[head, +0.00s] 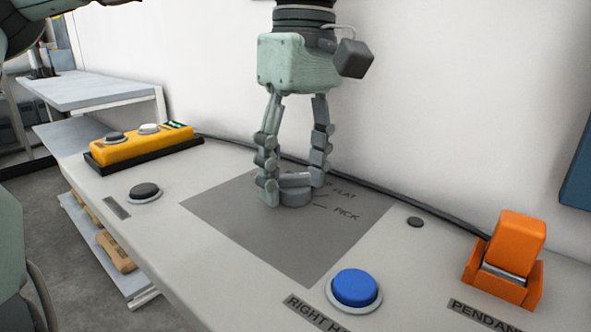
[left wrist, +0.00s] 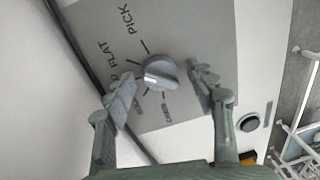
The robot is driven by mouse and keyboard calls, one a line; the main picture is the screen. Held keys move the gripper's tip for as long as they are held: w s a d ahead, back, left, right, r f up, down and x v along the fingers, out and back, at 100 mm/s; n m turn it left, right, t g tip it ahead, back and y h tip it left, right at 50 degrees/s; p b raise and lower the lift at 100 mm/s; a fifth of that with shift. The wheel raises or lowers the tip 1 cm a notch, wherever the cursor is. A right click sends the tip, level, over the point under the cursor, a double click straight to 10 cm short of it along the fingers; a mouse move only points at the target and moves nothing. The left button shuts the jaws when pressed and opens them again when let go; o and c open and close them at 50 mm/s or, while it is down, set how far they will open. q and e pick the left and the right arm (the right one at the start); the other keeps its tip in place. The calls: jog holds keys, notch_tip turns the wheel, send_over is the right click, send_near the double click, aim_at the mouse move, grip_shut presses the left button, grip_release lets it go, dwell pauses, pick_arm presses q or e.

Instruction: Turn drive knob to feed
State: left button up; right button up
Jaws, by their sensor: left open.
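The drive knob (head: 294,196) is a round grey dial on a dark grey panel (head: 240,225). It also shows in the left wrist view (left wrist: 164,70), with a white pointer mark toward the lower left. The panel (left wrist: 205,30) there reads PICK and FLAT; a label ending in D is partly hidden by a finger, and another below is too small to read. My left gripper (head: 293,178) is open, pointing down, its fingers on either side of the knob. In the left wrist view the fingers (left wrist: 164,92) stand apart from it. My right gripper is not in view.
A blue button (head: 355,287) and an orange pendant holder (head: 508,255) are at the right. A black button (head: 145,191) and a yellow control box (head: 140,145) are at the left. A cable runs along the back wall. The counter between is mostly clear.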

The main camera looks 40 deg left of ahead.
pick_arm(q)
jog(key=shift+c, duration=1.9)
jog(key=c, duration=0.7)
jog(key=shift+c, duration=0.4)
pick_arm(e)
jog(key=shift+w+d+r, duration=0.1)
